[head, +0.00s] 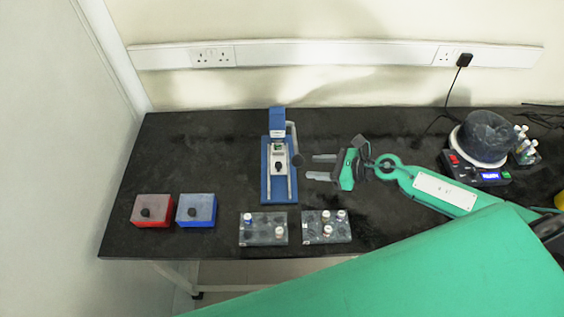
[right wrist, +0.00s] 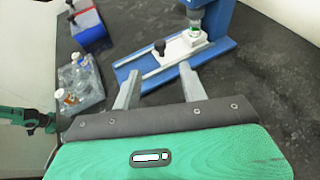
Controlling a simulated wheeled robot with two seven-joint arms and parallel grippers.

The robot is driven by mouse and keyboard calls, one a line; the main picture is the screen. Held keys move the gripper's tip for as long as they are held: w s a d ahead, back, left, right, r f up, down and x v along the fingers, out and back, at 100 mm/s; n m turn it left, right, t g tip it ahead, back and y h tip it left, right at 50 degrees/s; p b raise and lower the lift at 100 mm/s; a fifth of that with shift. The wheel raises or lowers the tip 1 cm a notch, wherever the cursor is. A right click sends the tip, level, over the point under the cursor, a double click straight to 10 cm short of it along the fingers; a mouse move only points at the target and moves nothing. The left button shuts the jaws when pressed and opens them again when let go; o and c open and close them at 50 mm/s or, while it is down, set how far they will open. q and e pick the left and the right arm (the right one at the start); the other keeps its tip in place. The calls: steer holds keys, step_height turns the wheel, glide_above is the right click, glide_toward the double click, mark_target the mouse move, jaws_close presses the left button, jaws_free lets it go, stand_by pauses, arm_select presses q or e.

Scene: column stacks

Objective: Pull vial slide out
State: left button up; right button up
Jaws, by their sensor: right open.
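The blue press (head: 278,118) stands mid-table, with a white slide (head: 274,161) on its base between two rails. The slide has a black knob (head: 278,168); in the right wrist view the knob (right wrist: 159,47) stands upright. A vial with a green band (right wrist: 196,28) sits at the slide's far end, under the press head. My right gripper (head: 312,167) is open and empty, just right of the press base, its fingers pointing at it. In the right wrist view its fingers (right wrist: 160,70) spread in front of the base. A small green and dark part, likely my left gripper (right wrist: 38,120), shows at the left edge.
Two vial racks (head: 263,240) (head: 341,238) stand near the front edge. A red box (head: 151,222) and a blue box (head: 207,220) with black knobs are at front left. A mixer-like device (head: 484,172) with a bowl is at right.

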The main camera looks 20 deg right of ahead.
mark_target(280, 165)
steer(key=p+x, duration=0.3)
steer(key=x, duration=0.7)
steer(key=shift+w+a, duration=0.1)
steer(key=shift+a, duration=0.1)
steer(key=shift+w+a+f, duration=0.25)
steer(key=shift+w+a, duration=0.05)
steer(key=shift+a, duration=0.1)
steer(key=shift+c, duration=0.4)
